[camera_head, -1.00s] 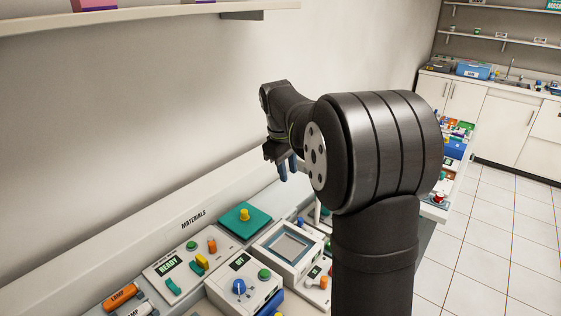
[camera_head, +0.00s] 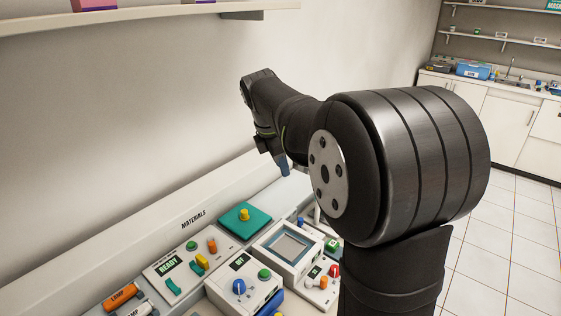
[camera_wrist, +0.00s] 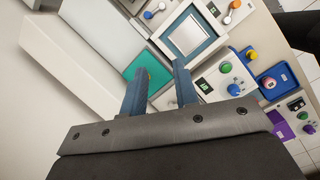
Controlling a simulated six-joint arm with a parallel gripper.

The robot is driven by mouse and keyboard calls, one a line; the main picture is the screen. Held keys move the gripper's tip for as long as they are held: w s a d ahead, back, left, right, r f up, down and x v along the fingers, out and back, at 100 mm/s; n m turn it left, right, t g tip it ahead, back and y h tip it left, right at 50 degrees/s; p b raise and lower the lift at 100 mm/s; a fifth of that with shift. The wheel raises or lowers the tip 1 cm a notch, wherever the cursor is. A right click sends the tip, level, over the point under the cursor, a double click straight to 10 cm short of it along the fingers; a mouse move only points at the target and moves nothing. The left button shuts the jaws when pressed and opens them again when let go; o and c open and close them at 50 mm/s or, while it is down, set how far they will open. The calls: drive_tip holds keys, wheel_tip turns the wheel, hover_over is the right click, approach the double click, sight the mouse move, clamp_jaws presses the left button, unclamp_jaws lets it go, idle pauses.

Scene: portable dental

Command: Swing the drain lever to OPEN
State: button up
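I cannot tell for certain which control is the drain lever; no readable DRAIN or OPEN label shows. Lever-like parts in the head view are a yellow lever (camera_head: 202,262), an orange one (camera_head: 212,246) and a teal one (camera_head: 173,286) on the READY panel. A small orange control (camera_head: 323,283) sits on the panel right of the windowed unit. My gripper (camera_head: 284,166) hangs above the back of the bench, tilted downward. In the wrist view my gripper (camera_wrist: 160,68) has its two blue fingers apart, with nothing between them, above the teal pad (camera_wrist: 152,66).
The windowed unit (camera_head: 288,246) and the panel with a blue knob (camera_head: 239,287) crowd the bench. A red knob (camera_head: 334,270) stands near my arm. The wall rises behind, with a shelf (camera_head: 150,18) above. My arm hides the bench's right part.

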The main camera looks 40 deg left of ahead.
drive_tip(key=shift+s+r+n, duration=0.25)
drive_tip(key=shift+n, duration=0.55)
drive_tip(key=m+y, duration=0.2)
drive_tip(key=m, duration=2.3)
approach(301, 218)
drive_tip(key=shift+t+y, duration=0.3)
drive_tip(key=x, duration=0.8)
drive_tip(key=shift+s+d+f, duration=0.2)
drive_tip(key=shift+s+f, duration=0.05)
drive_tip(key=shift+f, duration=0.1)
clamp_jaws()
